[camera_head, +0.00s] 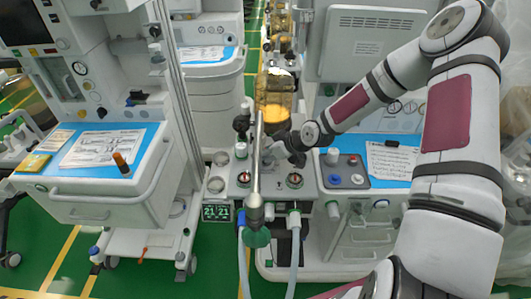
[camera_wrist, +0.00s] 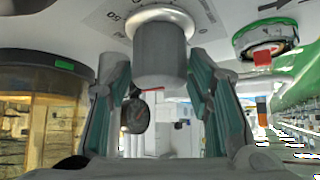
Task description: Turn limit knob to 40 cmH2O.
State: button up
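The limit knob (camera_wrist: 160,52) is a grey cylinder with a pale rim at the top centre of the wrist view. It sits on a light panel with printed scale numbers (camera_wrist: 115,18) beside it. I cannot read its setting. My gripper (camera_wrist: 158,75) has its two green-padded fingers apart, one on each side of the knob, with the tips close to its sides. Narrow gaps seem to show, and I cannot confirm contact. In the head view my gripper (camera_head: 280,154) is low over the cart's middle, behind a metal post, and the knob cannot be made out there.
The metal post (camera_head: 255,165) stands in front of my gripper. An amber canister (camera_head: 274,90) is just behind it. Round gauges (camera_head: 295,180) and hoses (camera_head: 293,255) are at the cart front. A red-buttoned panel (camera_head: 345,170) lies right. Another cart (camera_head: 110,200) stands left.

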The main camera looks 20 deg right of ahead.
jog(key=c, duration=0.6)
jog(key=shift+s+a+r+m+t+h+p, duration=0.15)
jog(key=shift+m+t+h+p, duration=0.2)
jog(key=shift+m+p, duration=0.35)
jog(key=shift+m+t+h+p, duration=0.35)
jog(key=shift+m+h+p, duration=0.15)
jog(key=shift+m+h, duration=0.6)
jog(key=shift+m, duration=0.5)
jog(key=o, duration=1.2)
jog(key=shift+c, duration=0.2)
jog(key=shift+w, duration=0.2)
jog(key=shift+d, duration=0.2)
